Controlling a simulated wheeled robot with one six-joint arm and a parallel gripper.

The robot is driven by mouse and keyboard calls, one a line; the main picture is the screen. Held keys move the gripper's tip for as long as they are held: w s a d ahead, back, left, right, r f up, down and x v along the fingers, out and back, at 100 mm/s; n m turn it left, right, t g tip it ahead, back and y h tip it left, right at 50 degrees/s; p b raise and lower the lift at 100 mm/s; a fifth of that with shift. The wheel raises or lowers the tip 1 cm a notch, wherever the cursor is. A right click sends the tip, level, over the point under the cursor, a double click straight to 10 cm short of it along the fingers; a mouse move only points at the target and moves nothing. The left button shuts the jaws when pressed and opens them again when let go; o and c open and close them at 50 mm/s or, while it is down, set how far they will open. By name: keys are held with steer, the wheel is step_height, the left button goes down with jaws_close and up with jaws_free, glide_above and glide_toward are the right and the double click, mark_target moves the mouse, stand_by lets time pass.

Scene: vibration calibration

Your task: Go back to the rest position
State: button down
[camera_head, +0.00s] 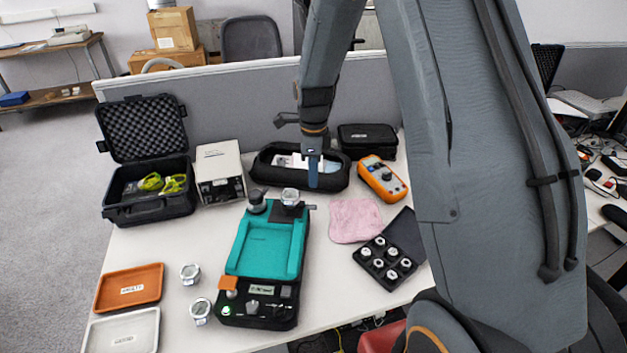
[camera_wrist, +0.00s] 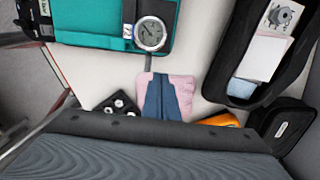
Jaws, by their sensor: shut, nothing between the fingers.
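My gripper (camera_head: 313,178) hangs from my grey arm, pointing down above the table, near the front edge of the open black pouch (camera_head: 325,183). Its blue fingers are together with nothing between them. In the wrist view the shut fingers (camera_wrist: 161,97) show in front of the pink cloth (camera_wrist: 182,90). The cloth also lies flat on the table in the head view (camera_head: 355,220), to the right of the teal calibration device (camera_head: 265,250). A round metal gauge (camera_head: 290,197) sits at the back right of that device, left of the fingers.
A multimeter (camera_head: 382,178) and a sensor case (camera_head: 383,265) lie to the right. An open hard case (camera_head: 150,205) and a white box (camera_head: 218,170) stand at left. Orange (camera_head: 128,288) and white trays (camera_head: 122,332) lie front left. A grey partition (camera_head: 220,95) runs behind.

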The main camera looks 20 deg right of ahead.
steer(key=shift+r, duration=0.25)
steer(key=s+r+n+b, duration=0.1)
steer(key=s+r+n, duration=0.1)
steer(key=s+n, duration=0.8)
steer(key=s+a+r+n+t+b, duration=0.1)
steer(key=s+r+n+b, duration=0.1)
steer(key=s+n, duration=0.9)
steer(key=shift+s+r+n+b, duration=0.25)
steer(key=shift+r+n+b, duration=0.05)
steer(key=shift+r+n, duration=0.5)
